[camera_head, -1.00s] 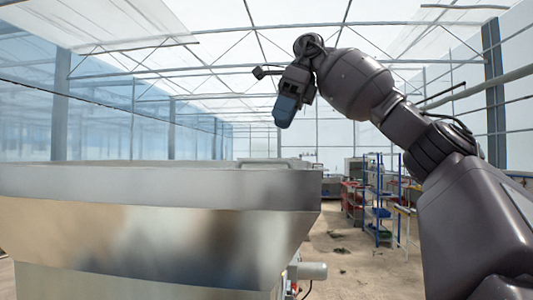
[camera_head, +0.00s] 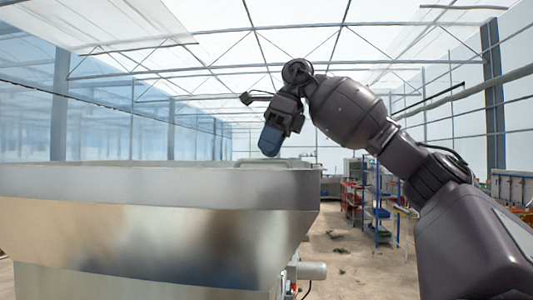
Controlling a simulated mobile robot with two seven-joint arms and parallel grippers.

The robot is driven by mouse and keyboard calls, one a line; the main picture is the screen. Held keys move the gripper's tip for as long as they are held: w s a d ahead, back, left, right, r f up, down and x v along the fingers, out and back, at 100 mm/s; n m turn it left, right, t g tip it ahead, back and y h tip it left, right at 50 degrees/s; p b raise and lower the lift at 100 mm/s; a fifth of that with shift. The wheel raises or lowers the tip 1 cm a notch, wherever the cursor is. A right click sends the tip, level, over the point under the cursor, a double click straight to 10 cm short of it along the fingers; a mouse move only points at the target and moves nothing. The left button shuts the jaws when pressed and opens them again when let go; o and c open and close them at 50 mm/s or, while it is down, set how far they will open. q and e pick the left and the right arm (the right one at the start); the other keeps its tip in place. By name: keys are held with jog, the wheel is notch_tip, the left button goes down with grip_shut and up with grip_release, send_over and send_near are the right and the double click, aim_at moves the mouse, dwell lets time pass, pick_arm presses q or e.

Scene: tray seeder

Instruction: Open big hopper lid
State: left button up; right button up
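The big metal hopper (camera_head: 150,240) fills the left and lower left of the head view. Its lid (camera_head: 110,164) shows only as a thin edge-on strip along the top, and it looks shut. A handle (camera_head: 265,161) stands up near the right end of the lid. My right gripper (camera_head: 270,142), with blue fingers pointing down, is just above the handle. I cannot tell whether it touches the handle or whether its fingers are apart. My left gripper is out of view.
Blue-framed shelves (camera_head: 377,212) with red and green bins stand behind on the right. A grey motor-like cylinder (camera_head: 311,271) sticks out from the hopper's lower right side. The sandy floor (camera_head: 350,260) to the right is mostly clear.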

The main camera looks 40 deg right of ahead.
jog(key=shift+x, duration=0.9)
grip_shut()
